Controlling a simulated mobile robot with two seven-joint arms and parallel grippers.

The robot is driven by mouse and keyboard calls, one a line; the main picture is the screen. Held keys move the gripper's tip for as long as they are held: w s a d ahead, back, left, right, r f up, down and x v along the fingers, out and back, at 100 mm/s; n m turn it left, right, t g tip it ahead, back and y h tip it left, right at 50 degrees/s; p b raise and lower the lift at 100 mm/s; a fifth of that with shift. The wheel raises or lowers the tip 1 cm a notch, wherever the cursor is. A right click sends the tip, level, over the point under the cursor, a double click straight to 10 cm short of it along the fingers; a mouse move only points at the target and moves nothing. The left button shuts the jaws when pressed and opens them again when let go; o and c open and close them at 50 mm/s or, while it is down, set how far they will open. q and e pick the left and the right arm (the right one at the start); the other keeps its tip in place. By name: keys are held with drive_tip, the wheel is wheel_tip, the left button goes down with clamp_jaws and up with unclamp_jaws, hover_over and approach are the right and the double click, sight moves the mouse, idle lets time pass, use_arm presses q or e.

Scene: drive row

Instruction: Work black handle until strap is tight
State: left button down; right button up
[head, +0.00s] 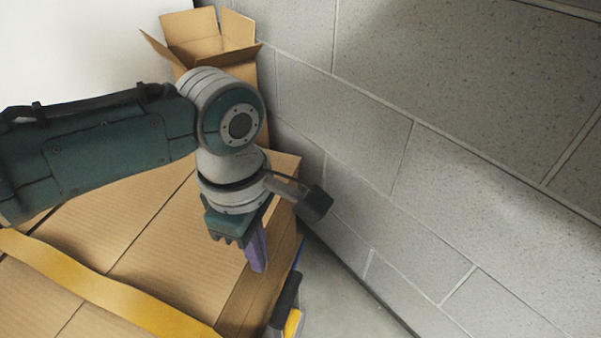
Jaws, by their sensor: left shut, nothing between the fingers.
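A yellow strap (110,290) runs across the top of the cardboard boxes (150,235) and over their right edge. A black handle (287,300) stands at the right side of the boxes, near the bottom of the head view, with a yellow part (293,323) beside it. My left gripper (257,262) points down with its purple fingers shut and empty, above and a little left of the handle, apart from it in the picture. The lower part of the handle's mechanism is cut off by the frame. My right gripper is not in view.
A grey block wall (450,180) rises on the right, with a narrow strip of bare floor (345,295) between it and the boxes. An open cardboard box (208,45) stands at the back, behind my left arm.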

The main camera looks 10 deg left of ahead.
use_arm(q)
wheel_tip(320, 180, down, 10)
drive_tip(key=b, duration=0.7)
drive_tip(key=shift+d, duration=0.25)
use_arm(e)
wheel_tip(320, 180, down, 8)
use_arm(q)
drive_tip(key=shift+d+r, duration=0.1)
drive_tip(key=shift+r, duration=0.1)
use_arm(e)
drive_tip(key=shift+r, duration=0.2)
